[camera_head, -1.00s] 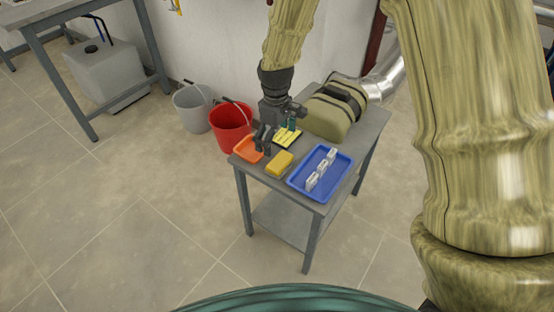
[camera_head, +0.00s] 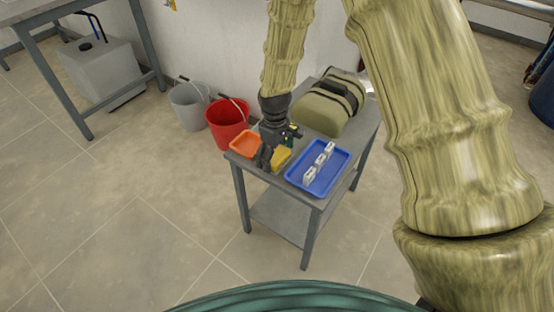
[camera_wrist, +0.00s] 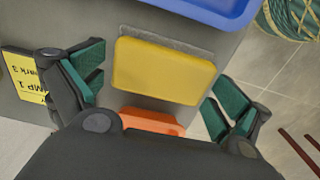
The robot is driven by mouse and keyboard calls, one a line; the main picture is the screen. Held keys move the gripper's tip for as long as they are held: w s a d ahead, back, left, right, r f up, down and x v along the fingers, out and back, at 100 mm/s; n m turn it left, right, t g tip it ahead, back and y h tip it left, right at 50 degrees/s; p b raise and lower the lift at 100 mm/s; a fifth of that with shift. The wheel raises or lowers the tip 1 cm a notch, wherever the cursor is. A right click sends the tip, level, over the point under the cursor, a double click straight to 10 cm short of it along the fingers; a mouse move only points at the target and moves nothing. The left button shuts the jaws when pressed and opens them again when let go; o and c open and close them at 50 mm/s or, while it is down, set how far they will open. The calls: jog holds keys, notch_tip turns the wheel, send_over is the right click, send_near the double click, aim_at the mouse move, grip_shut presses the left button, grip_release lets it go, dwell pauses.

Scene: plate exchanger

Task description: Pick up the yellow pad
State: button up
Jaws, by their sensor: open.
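The yellow pad (camera_wrist: 163,68) lies on the grey table top, with a grey layer showing along its far edge. In the head view the pad (camera_head: 281,157) is partly hidden by my gripper (camera_head: 277,155). In the wrist view my gripper (camera_wrist: 158,92) is open, with one green-padded finger on each side of the pad. The fingers stand apart from the pad, and nothing is held. I cannot tell the exact height of the fingertips above the table.
A blue tray (camera_head: 337,181) with several white blocks lies right of the pad. An orange tray (camera_head: 242,143) lies on the left. An olive bag (camera_head: 322,112) stands at the back. A yellow label card (camera_wrist: 24,75) lies beside my gripper. A red bucket (camera_head: 228,126) stands beside the table.

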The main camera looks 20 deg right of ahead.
aim_at(275, 154)
jog(key=shift+r, duration=0.1)
jog(key=shift+c, duration=0.4)
jog(key=c, duration=0.9)
notch_tip(275, 154, up, 10)
jog(key=shift+p, duration=0.65)
